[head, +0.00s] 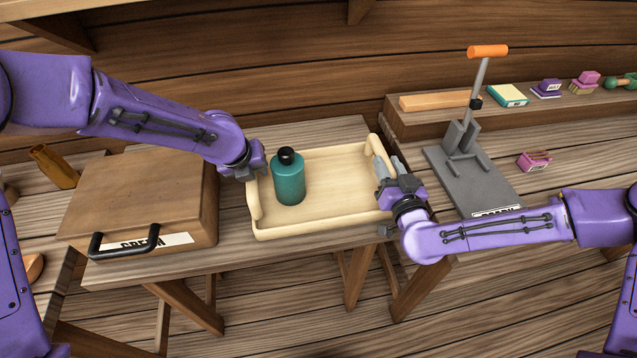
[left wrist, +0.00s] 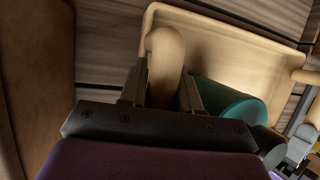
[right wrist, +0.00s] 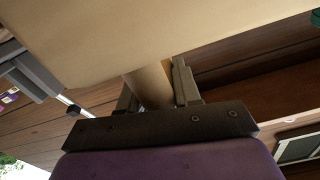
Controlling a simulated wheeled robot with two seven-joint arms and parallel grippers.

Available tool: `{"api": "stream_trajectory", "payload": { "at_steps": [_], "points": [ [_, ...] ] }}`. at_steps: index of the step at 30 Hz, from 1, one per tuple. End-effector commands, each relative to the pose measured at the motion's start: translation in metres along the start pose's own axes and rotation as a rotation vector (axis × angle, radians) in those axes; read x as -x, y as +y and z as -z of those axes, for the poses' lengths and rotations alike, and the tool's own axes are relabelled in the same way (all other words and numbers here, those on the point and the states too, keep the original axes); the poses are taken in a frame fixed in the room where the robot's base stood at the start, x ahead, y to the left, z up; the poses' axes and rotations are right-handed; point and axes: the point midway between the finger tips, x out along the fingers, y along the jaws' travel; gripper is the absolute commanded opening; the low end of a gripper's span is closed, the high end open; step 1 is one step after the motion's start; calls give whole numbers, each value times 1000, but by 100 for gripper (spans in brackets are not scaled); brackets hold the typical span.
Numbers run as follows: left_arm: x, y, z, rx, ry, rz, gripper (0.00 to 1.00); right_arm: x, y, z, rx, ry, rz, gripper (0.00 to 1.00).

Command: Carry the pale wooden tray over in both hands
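The pale wooden tray (head: 335,218) is at the right part of the table, looking level; I cannot tell whether it touches the tabletop. A teal bottle (head: 288,182) with a black cap stands upright in its left half. My left gripper (head: 250,172) is at the tray's left end, its fingers closed around the rounded handle (left wrist: 165,55) in the left wrist view. My right gripper (head: 388,178) is at the right end, its fingers on both sides of the other handle (right wrist: 148,85) in the right wrist view. Parts of both handles are hidden by the fingers.
A brown box (head: 145,195) with a black handle and a label sits close to the tray's left. A grey press (head: 465,165) with an orange lever stands on the bench to the right. Small items, including a teal-edged box (head: 508,95), line the raised shelf behind it.

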Motion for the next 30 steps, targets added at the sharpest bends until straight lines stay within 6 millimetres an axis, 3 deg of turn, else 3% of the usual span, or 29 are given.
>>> {"api": "stream_trajectory", "payload": {
  "at_steps": [11, 24, 30],
  "points": [
    [3, -2, -2, 1, -2, 3, 0, 0, -2, 4, -1, 3, 4, 0],
    [46, -12, -19, 1, -2, 4, 0, 0, -12, 50, -1, 3, 5, 0],
    [47, -12, -20, 1, -1, 4, 0, 0, -12, 51, -1, 3, 6, 0]
  ]
}}
